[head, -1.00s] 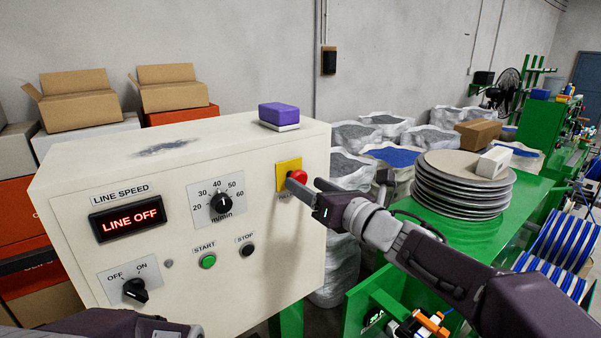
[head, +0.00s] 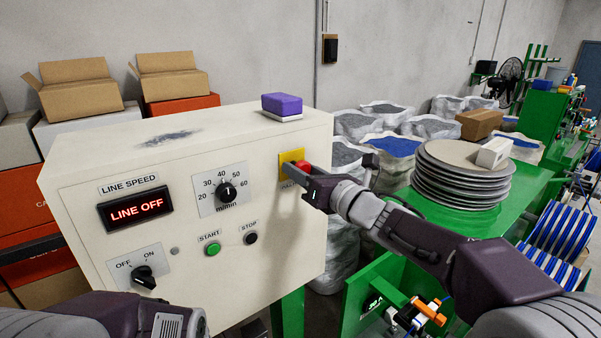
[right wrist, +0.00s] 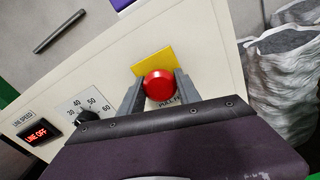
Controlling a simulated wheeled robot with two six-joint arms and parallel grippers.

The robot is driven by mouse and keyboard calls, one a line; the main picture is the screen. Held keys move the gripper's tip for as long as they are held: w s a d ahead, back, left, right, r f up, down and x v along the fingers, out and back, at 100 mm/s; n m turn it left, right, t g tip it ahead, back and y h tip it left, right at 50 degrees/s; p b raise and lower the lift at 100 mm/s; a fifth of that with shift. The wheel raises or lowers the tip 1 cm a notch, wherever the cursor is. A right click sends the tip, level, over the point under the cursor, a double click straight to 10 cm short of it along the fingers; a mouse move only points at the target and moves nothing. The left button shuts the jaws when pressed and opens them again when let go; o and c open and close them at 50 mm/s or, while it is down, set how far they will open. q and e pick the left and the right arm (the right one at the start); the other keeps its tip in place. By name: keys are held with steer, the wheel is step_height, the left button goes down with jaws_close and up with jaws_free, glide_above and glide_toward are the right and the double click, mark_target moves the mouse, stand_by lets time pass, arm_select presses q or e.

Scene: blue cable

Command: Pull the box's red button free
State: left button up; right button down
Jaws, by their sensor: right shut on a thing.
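The cream control box (head: 110,258) carries a red button (head: 304,166) on a yellow plate (head: 291,157) at the right of its front face. The button also shows in the right wrist view (right wrist: 159,85), round and bright, with one finger on each side of it. My right gripper (head: 300,172) is shut on the red button, partly hiding it in the head view. The display reads LINE OFF (head: 137,209). My left arm (head: 150,315) shows at the lower left of the head view; its fingertips are not visible.
A dial (head: 226,192), a green START button (head: 213,249), a black STOP button (head: 251,238) and an OFF/ON switch (head: 144,277) share the panel. A purple block (head: 282,104) lies on top. Stacked discs (head: 462,182) stand on a green table at right.

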steer(key=shift+s+d+f, duration=0.2)
steer(key=shift+s+f, duration=0.05)
arm_select(q)
steer(key=shift+f, duration=0.6)
arm_select(e)
steer(key=shift+r, duration=0.1)
